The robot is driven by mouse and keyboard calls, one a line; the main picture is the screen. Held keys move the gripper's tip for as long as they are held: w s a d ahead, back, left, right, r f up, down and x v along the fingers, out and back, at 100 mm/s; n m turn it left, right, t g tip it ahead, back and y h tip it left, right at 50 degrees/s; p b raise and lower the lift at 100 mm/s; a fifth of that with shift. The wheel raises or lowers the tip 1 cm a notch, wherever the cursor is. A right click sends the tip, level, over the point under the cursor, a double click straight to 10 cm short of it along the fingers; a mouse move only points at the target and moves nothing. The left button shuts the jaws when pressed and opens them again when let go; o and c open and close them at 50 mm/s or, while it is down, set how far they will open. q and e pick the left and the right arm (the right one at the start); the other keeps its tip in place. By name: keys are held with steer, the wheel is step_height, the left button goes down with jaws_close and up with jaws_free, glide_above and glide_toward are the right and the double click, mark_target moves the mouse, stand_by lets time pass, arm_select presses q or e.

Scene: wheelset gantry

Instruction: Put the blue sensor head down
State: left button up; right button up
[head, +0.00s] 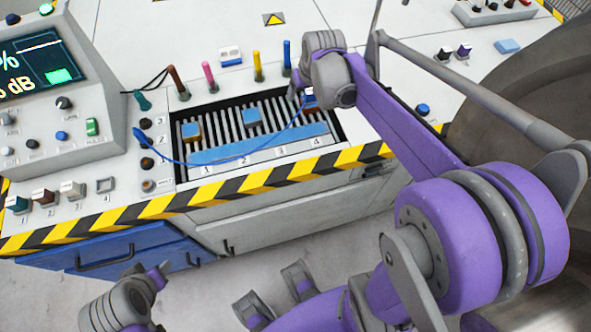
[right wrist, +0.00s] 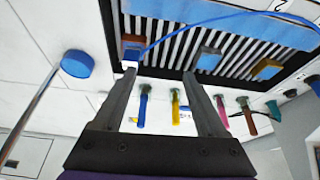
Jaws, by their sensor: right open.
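The blue sensor head (head: 310,101) sits at the slatted tray's (head: 262,157) back right, near slot 4, partly hidden by my right gripper (head: 299,88). In the right wrist view it is a small block with blue and orange faces (right wrist: 132,45), just beyond one fingertip. A thin blue cable (right wrist: 200,22) runs from it across the tray. My right gripper is open, its fingers (right wrist: 160,75) apart with nothing clearly between them. My left gripper (head: 158,272) is low at the front left, away from the tray; its jaw opening is unclear.
Two similar blocks, one (head: 191,132) at left and one (head: 252,117) mid-tray, stand on the slats. Several coloured upright handles (head: 258,66) line the tray's back. A control console (head: 50,90) stands left, a large grey round body (head: 530,110) right. A striped edge (head: 250,180) runs along the front.

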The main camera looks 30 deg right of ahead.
steer(key=s+a+f+n+y, duration=0.1)
steer(key=s+a+f, duration=0.4)
steer(key=s+a, duration=1.1)
steer(key=s+n, duration=0.1)
steer(key=s, duration=0.2)
steer(key=shift+s+n+t, duration=0.15)
steer(key=shift+n+t, duration=0.15)
steer(key=shift+n, duration=0.1)
steer(key=shift+a, duration=0.1)
steer(key=r+p, duration=0.2)
steer(key=r, duration=0.1)
steer(key=w+r+p, duration=0.1)
steer(key=r+p, duration=0.1)
steer(key=p, duration=0.1)
steer(key=shift+w+r, duration=0.15)
steer(key=shift+r, duration=0.25)
